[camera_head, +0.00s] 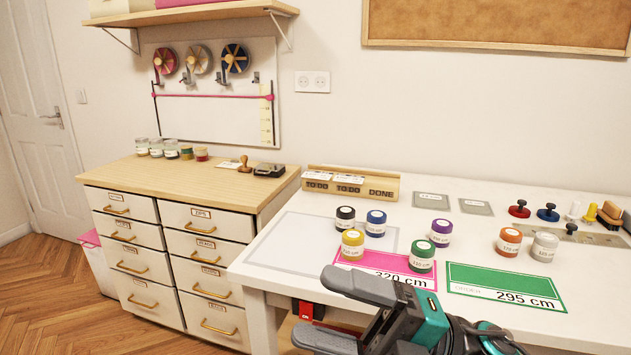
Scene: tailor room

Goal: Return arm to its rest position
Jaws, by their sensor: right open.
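My right gripper (318,305) comes in at the bottom centre of the head view. Its two dark fingers point left and are spread apart, with nothing between them. It is in front of the white table (262,266), near its front edge, and hides part of that edge. The rest of my right arm runs out of the bottom of the view. My left arm and gripper do not show.
Several jars stand on the table around a pink card (375,262) and a green card (500,284); a yellow-banded jar (352,244) and a green-banded jar (422,254) are nearest my gripper. A drawer cabinet (170,240) stands left. Floor (50,290) is open further left.

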